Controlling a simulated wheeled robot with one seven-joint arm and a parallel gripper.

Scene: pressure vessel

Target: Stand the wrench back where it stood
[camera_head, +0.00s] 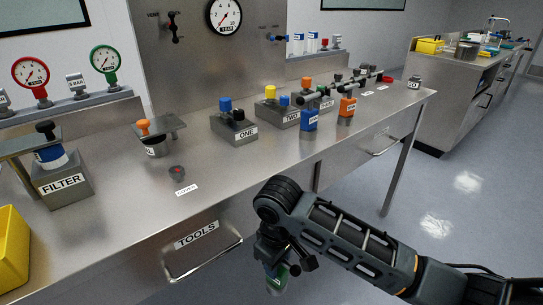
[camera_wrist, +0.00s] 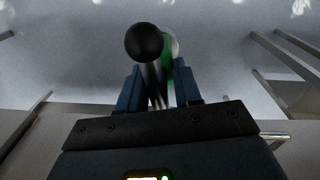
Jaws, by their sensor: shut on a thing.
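My gripper (camera_head: 274,262) hangs low in front of the bench, beyond its front edge and apart from it. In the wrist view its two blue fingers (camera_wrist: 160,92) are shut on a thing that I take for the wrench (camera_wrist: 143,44). It shows a round black knob, a dark shaft and a green part behind. In the head view its green part (camera_head: 277,280) shows below my gripper, with much of the rest hidden by the wrist. The place where it stood cannot be told for sure.
On the steel bench (camera_head: 110,225) stand a FILTER block (camera_head: 62,183), a small dark piece with a red mark (camera_head: 177,173), block ONE (camera_head: 234,127), block TWO (camera_head: 277,114) and blue (camera_head: 309,120) and orange (camera_head: 347,106) pieces. A yellow bin (camera_head: 12,250) is at left. The bench's front strip is mostly clear.

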